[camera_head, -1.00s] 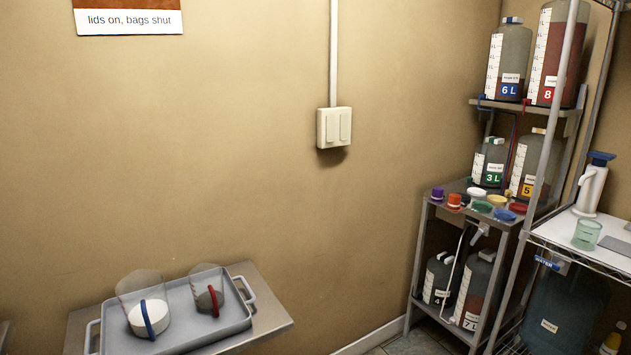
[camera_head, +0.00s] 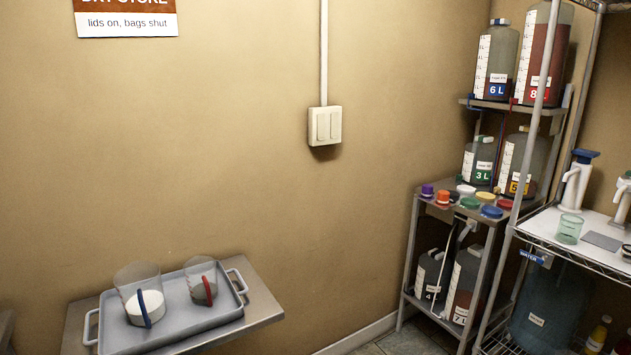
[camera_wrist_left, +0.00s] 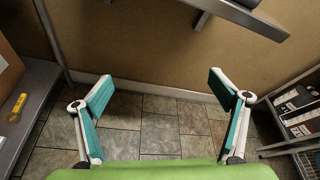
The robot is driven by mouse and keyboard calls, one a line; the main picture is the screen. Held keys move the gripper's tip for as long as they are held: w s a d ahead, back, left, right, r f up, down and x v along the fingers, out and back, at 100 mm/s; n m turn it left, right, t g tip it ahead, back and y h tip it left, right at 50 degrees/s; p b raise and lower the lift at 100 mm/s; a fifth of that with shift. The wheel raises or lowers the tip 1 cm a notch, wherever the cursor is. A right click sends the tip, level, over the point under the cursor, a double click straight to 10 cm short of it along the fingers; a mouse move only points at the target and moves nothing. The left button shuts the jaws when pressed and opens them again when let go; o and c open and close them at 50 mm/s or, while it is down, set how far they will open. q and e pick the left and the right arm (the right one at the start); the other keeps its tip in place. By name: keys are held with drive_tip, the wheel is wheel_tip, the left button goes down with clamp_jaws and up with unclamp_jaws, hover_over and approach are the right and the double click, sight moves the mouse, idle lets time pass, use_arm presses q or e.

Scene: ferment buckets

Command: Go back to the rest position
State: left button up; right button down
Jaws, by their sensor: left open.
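My left gripper (camera_wrist_left: 160,95) shows in the left wrist view with its two teal-padded fingers spread wide. Nothing is between them; tiled floor and a tan wall lie beyond. Neither gripper shows in the head view, and my right gripper is in no frame.
A grey tray (camera_head: 217,320) on a wall shelf (camera_head: 268,305) holds a clear tub with a blue-handled scoop (camera_head: 144,309) and one with a red-handled scoop (camera_head: 207,290). A rack (camera_head: 410,250) with several jugs stands right. In the wrist view, a shelf (camera_wrist_left: 235,12) is above the fingers.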

use_arm(q)
drive_tip(key=s+d+f+n+g+h, duration=0.25)
drive_tip(key=s+f+n, duration=0.35)
drive_tip(key=f, duration=0.7)
drive_tip(key=s+d+f+n+g+h, duration=0.1)
drive_tip(key=s+d+f+n+g, duration=0.15)
drive_tip(key=s+f, duration=0.85)
drive_tip(key=s+a+f+n+g+h, duration=0.1)
drive_tip(key=s+f+n+g, duration=0.2)
drive_tip(key=s+f+n, duration=0.4)
drive_tip(key=s+a+f+n+g+h, duration=0.1)
drive_tip(key=s+f+n+g, duration=0.2)
drive_tip(key=s+f+n, duration=0.5)
drive_tip(key=s+f, duration=0.2)
drive_tip(key=s, duration=0.7)
drive_tip(key=shift+s+f+g, duration=0.15)
drive_tip(key=shift+s+g, duration=0.2)
drive_tip(key=shift+g, duration=0.05)
drive_tip(key=shift+a+n, duration=0.1)
drive_tip(key=shift+n, duration=0.15)
